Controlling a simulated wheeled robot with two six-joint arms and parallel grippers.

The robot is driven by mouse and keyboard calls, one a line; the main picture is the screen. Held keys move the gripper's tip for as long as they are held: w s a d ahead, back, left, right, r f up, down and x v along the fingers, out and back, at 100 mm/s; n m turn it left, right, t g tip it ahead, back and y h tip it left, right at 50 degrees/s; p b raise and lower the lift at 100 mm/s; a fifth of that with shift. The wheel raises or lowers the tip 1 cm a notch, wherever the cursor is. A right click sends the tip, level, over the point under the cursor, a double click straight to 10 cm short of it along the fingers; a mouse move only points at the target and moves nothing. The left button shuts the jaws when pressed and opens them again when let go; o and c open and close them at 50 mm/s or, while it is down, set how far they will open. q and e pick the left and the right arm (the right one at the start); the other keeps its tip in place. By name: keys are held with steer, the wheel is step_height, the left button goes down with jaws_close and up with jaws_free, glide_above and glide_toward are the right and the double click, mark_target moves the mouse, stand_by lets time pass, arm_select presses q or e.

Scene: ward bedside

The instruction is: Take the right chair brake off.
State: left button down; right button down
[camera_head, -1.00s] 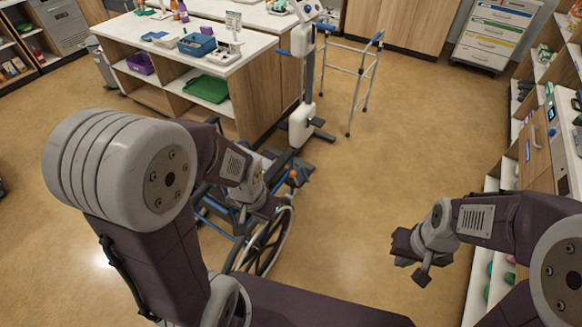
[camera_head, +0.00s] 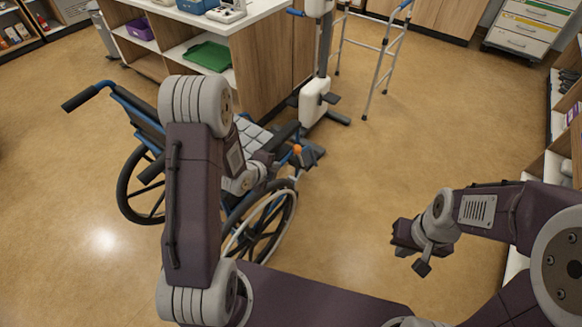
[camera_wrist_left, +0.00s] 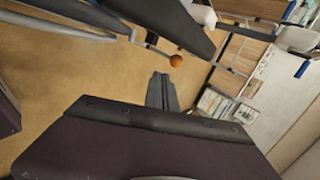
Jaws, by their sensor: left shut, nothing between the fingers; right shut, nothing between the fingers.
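The wheelchair (camera_head: 262,222) stands left of the middle in the head view, partly hidden behind my left arm. An orange ball knob (camera_head: 297,149) tops the brake lever near the front of its right wheel. The orange knob also shows in the left wrist view (camera_wrist_left: 176,60), just beyond and slightly right of my fingertips, with a visible gap in the picture. My left gripper (camera_head: 266,160) is shut and empty beside the armrest, left of the knob; its fingers also show in the left wrist view (camera_wrist_left: 160,80). My right gripper (camera_head: 402,238) is shut and empty over open floor.
A counter with shelves (camera_head: 262,70) stands behind the wheelchair. A white pedal exerciser (camera_head: 313,100) and a walking frame (camera_head: 382,50) stand beyond the knob. The dark armrest (camera_head: 284,134) is close to my left gripper. The floor in the middle right is clear.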

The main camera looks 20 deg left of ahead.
arm_select(q)
steer(key=shift+w+f+m, duration=0.1)
steer(key=shift+f+m, duration=0.2)
steer(key=shift+f, duration=0.15)
arm_select(e)
steer(key=shift+f, duration=0.3)
